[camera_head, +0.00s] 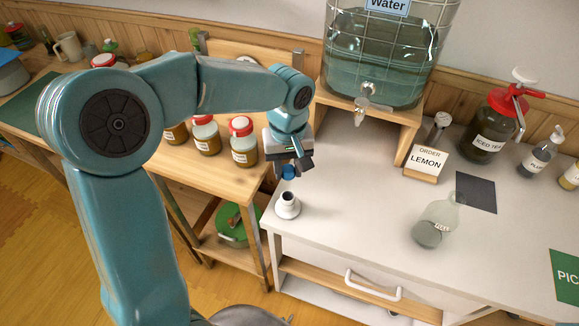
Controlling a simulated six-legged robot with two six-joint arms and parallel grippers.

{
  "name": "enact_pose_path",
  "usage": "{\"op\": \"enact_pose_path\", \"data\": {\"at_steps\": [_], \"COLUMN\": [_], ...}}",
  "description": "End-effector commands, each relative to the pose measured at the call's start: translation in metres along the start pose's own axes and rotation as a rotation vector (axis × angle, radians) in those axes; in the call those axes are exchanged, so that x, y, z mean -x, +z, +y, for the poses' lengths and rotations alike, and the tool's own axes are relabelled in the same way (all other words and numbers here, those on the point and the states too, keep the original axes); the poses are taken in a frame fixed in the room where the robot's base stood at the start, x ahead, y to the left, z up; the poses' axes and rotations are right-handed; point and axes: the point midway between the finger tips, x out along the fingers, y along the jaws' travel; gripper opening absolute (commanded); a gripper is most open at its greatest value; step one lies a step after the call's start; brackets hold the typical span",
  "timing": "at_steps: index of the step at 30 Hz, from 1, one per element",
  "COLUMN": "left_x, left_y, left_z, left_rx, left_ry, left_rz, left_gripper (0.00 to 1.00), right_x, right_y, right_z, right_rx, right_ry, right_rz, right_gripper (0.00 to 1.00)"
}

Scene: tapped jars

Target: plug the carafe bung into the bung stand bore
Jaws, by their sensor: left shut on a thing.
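My right gripper is not in view.
A water dispenser (375,60) stands on a wooden riser (409,122) behind. A LEMON order sign (426,163), an iced tea jar (492,125) and a dark mat (476,193) are to the right. Red-lidded jars (243,142) stand on the wooden shelf at left.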

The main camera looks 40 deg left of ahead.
Motion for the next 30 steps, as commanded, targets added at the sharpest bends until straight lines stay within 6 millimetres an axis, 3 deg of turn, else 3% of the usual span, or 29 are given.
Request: {"op": "enact_pose_path", "data": {"at_steps": [14, 30], "left_x": [-0.004, -0.04], "left_y": [0.0, 0.0], "left_z": [-0.001, 0.0], "left_rx": [-0.001, -0.004], "left_ry": [0.0, 0.001], "left_rz": [0.0, 0.0], "left_gripper": [0.0, 0.0], "right_x": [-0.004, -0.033], "right_y": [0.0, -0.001], "right_z": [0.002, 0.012], "right_rx": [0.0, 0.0], "right_ry": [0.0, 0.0], "right_rz": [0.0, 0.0], "right_gripper": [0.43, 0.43]}}
